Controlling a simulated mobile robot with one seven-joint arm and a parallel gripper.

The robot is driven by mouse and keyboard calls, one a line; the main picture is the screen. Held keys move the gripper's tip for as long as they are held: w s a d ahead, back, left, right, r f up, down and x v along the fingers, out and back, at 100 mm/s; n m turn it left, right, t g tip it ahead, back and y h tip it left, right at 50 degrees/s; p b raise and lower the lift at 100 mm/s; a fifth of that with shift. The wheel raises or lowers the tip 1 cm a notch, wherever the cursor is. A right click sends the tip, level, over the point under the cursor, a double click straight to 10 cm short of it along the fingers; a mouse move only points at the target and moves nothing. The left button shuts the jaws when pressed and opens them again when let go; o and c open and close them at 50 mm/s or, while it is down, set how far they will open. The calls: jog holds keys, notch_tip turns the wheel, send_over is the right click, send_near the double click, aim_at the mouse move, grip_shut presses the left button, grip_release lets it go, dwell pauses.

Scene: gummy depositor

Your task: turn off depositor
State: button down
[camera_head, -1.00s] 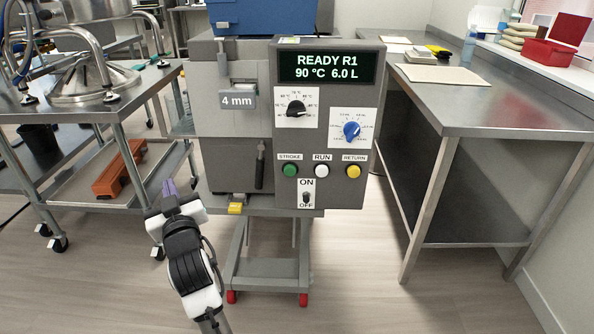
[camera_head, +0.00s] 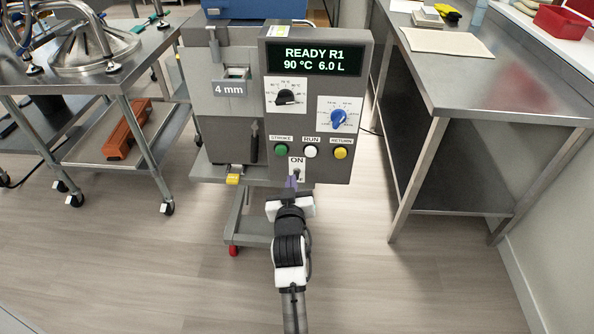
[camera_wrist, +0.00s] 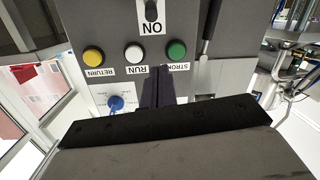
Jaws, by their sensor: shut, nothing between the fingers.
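The depositor (camera_head: 228,132) is a grey machine with a control panel. Its lit display (camera_head: 314,58) reads "READY R1 90 °C 6.0 L". The ON/OFF switch is at the panel's bottom; in the head view my gripper hides most of it and the OFF label, leaving the ON label (camera_head: 296,162) visible. In the wrist view the switch (camera_wrist: 152,11) shows dark at the top edge beside an upside-down ON. My gripper (camera_head: 291,183) is shut and empty, in front of the switch area; its purple-grey fingers also show in the wrist view (camera_wrist: 158,85). I cannot tell whether they touch the panel.
Green (camera_head: 281,150), white (camera_head: 310,152) and yellow (camera_head: 340,153) buttons sit just above the switch, with a black knob (camera_head: 286,97) and blue knob (camera_head: 338,118) higher. A steel table (camera_head: 500,95) stands right, a steel cart (camera_head: 130,95) left. The floor in front is clear.

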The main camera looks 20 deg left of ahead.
jog(key=shift+w, duration=0.1)
jog(key=p+x, duration=0.2)
jog(key=x, duration=0.7)
jog(key=shift+w+a+p, duration=0.1)
jog(key=shift+w+p, duration=0.25)
jog(key=shift+p, duration=0.05)
jog(key=f, duration=0.2)
jog(key=s+d+f+p, duration=0.1)
jog(key=shift+s+d+f, duration=0.1)
jog(key=shift+s+f, duration=0.1)
jog(key=shift+f, duration=0.2)
jog(key=shift+f, duration=0.1)
jog(key=shift+f+b, duration=0.1)
jog(key=shift+b, duration=0.95)
